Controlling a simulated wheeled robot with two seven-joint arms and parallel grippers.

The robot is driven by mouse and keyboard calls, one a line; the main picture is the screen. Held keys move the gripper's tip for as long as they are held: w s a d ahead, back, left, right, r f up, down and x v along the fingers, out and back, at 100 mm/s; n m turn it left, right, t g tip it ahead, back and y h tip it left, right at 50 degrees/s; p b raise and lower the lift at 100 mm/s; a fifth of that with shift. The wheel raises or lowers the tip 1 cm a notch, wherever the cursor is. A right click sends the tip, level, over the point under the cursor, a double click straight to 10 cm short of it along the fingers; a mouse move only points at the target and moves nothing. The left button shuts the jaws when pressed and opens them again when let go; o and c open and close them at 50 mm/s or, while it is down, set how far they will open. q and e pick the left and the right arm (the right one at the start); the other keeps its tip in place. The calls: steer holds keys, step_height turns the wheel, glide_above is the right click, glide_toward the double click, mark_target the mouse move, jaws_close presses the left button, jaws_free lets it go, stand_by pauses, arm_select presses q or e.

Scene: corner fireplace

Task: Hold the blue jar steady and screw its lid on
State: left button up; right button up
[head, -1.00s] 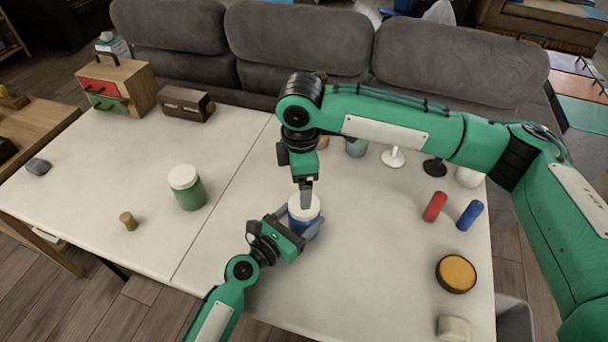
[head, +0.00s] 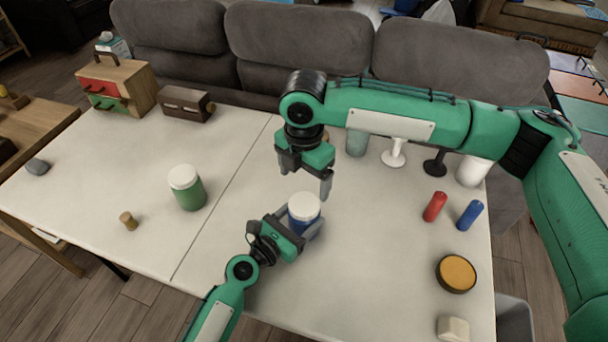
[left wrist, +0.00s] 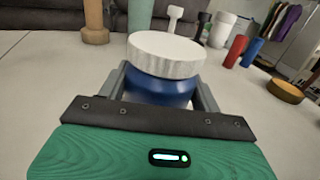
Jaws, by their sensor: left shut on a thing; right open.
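The blue jar (head: 304,229) stands on the white table with its white lid (head: 304,205) on top. My left gripper (head: 299,219) is shut around the jar's body from the front left. In the left wrist view the ribbed white lid (left wrist: 166,54) covers the top of the blue jar (left wrist: 158,90), between the two fingers; whether it is screwed tight I cannot tell. My right gripper (head: 305,176) is open and empty, above and just behind the lid, apart from it in the head view.
A green jar with a white lid (head: 186,187) stands to the left. A red cylinder (head: 435,206), a blue cylinder (head: 470,214) and a yellow-topped round tin (head: 456,273) are to the right. Cups and stands line the back, near my right arm. The table's front left is mostly clear.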

mark_target(304, 203)
steer(key=shift+f, duration=4)
steer(key=shift+c, duration=0.3)
steer(key=c, duration=0.9)
steer(key=m, duration=0.4)
steer(key=shift+c, duration=0.2)
steer(key=m, duration=0.4)
steer(key=shift+m, duration=0.3)
steer(key=o, duration=1.2)
steer(key=shift+c, duration=0.2)
